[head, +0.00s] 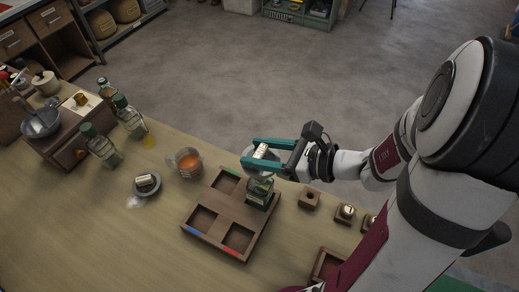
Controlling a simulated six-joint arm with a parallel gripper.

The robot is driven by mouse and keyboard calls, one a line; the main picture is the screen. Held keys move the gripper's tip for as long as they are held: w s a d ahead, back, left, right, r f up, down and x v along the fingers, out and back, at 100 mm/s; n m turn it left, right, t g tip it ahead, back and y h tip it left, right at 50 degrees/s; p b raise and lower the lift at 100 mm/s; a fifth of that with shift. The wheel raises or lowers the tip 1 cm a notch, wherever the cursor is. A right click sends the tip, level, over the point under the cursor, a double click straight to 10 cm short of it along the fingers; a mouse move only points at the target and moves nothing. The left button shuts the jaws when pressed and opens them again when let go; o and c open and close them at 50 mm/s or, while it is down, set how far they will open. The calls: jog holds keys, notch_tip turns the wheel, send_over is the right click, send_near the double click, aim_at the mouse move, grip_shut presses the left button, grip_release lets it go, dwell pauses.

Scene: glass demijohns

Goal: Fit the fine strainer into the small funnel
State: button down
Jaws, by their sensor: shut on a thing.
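My gripper (261,155), with teal fingers, is shut on a small pale piece with a label (262,151). I take this piece to be the fine strainer; its lower part is hidden by the near finger. It is held above the back right of a wooden tray (213,222). A green glass demijohn (260,193) stands upright in the tray's back right compartment, just below the fingers. The fingers cover its top. I cannot make out the small funnel clearly, nor whether the held piece touches anything beneath it.
Small wooden holders, one empty (309,199) and one bearing a labelled piece (345,212), stand right of the tray. The front left table is clear.

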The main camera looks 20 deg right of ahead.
jog(key=shift+c, duration=1)
grip_release()
jog(key=shift+v, duration=3)
